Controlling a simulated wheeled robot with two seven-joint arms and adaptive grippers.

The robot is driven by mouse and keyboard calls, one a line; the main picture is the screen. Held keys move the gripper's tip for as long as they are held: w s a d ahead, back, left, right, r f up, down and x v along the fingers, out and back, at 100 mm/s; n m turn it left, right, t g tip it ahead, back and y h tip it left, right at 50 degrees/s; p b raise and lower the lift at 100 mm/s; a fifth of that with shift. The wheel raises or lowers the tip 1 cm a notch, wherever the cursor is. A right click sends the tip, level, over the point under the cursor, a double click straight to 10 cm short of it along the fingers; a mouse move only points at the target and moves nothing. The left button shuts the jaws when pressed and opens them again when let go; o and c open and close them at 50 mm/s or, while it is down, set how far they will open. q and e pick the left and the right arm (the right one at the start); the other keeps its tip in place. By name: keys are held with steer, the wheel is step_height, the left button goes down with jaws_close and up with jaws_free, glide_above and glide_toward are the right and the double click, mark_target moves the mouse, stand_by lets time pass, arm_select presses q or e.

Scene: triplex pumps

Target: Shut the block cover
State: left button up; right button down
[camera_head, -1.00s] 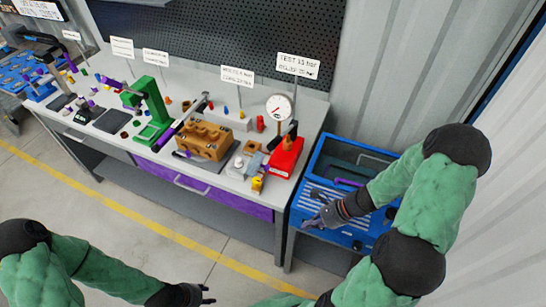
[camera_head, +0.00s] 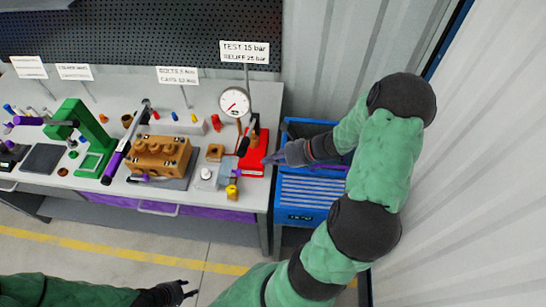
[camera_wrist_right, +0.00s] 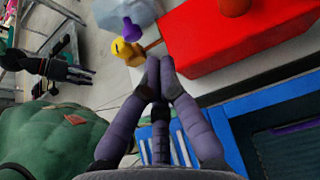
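The tan-brown pump block (camera_head: 160,155) sits on a grey plate on the workbench, with several round knobs along its top. I cannot make out which part is its cover, or whether it is open. My right gripper (camera_head: 271,161) is at the bench's right end, beside the red test unit (camera_head: 254,158) and well right of the block. In the right wrist view its purple fingers (camera_wrist_right: 160,65) come together at the tips with nothing visible between them. My left gripper (camera_head: 188,290) is low in front of the bench, empty, fingers apart.
A pressure gauge (camera_head: 234,102) stands behind the red unit. A yellow-topped part (camera_head: 232,191) and a white part (camera_head: 206,174) lie between block and unit. A green press (camera_head: 85,135) stands left; a blue cabinet (camera_head: 305,200) stands right. The floor in front is clear.

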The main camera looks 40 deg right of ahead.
mark_target(245, 167)
steer(key=b+x, duration=0.1)
steer(key=x, duration=0.4)
steer(key=shift+a+f, duration=0.1)
steer(key=shift+w+a+r, duration=0.2)
steer(key=shift+w+a, duration=0.3)
steer(key=shift+w, duration=0.1)
steer(key=shift+w+a+r, duration=0.2)
steer(key=shift+w+a, duration=0.25)
steer(key=shift+w, duration=0.15)
steer(key=shift+w+a+r, duration=0.15)
steer(key=shift+w+a, duration=0.15)
steer(key=shift+w, duration=0.05)
steer(key=shift+w+a+r+p, duration=0.3)
steer(key=shift+w+r+p, duration=0.05)
steer(key=shift+r, duration=0.15)
steer(key=shift+w+a+r+p, duration=0.3)
steer(key=shift+w+r, duration=0.05)
steer(key=shift+r, duration=0.2)
